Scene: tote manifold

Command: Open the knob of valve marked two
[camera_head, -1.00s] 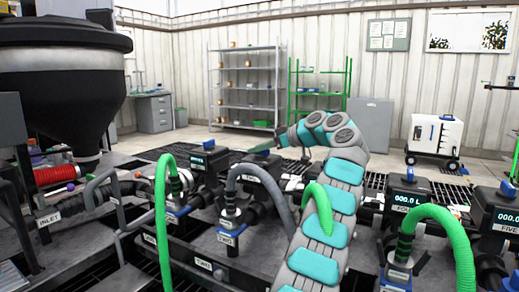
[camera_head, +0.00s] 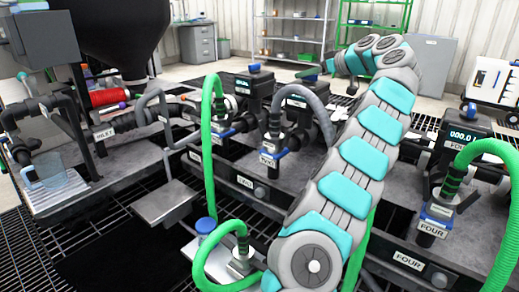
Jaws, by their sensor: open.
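The valve marked two stands left of centre, with its "TWO" label (camera_head: 267,160) on the front and a grey hose (camera_head: 312,102) curving from its top. A blue part (camera_head: 275,148) shows beside that label. The dark meter unit (camera_head: 298,100) behind it is partly covered by the hose. My grey and teal arm rises from the bottom centre and bends left at the top.
A unit with a blue top knob (camera_head: 254,68) and a green hose (camera_head: 208,115) stand left of valve two. Valve four (camera_head: 432,222) with its green hose is to the right. My arm hides the stretch between. A dark hopper (camera_head: 125,35) stands back left.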

